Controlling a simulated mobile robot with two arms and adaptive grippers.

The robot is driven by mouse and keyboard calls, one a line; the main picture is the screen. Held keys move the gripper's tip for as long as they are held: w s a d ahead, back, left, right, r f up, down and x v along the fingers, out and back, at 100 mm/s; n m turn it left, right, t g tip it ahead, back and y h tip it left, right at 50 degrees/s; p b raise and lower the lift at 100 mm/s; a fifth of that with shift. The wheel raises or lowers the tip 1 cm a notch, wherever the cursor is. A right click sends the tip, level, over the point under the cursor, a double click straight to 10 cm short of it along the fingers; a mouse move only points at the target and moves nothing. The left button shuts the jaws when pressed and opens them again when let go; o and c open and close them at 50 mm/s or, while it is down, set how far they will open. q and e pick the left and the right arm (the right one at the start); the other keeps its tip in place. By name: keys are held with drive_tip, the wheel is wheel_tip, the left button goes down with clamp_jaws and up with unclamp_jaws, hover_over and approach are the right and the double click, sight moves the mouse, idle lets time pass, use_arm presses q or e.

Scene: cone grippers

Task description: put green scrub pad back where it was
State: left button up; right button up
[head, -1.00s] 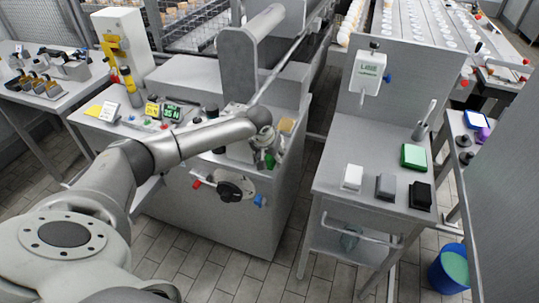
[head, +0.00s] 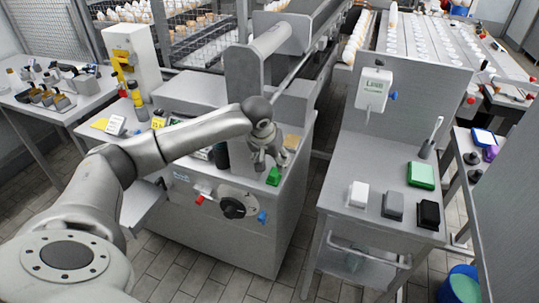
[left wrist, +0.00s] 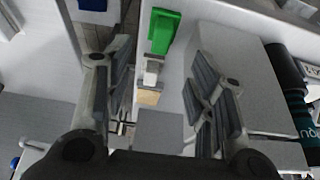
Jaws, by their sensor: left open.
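A small green block, which looks like the green scrub pad (head: 273,176), lies at the front edge of the grey machine's top. It also shows in the left wrist view (left wrist: 162,32), beyond the fingers and near the top of the picture. My left gripper (head: 265,160) hangs just above and behind it in the head view. In the left wrist view its fingers (left wrist: 160,95) are wide apart, with nothing held between them. My right gripper is out of view.
A tan pad (head: 291,142) lies behind the green block. White (head: 358,193), grey (head: 393,205) and black (head: 428,214) blocks stand along the right table's front. A black knob (head: 238,204) juts from the machine's front. A floor gap separates machine and table.

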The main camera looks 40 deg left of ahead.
use_arm(q)
drive_tip(key=v, duration=0.3)
drive_tip(key=shift+a, duration=0.25)
drive_tip(key=shift+d+f, duration=0.15)
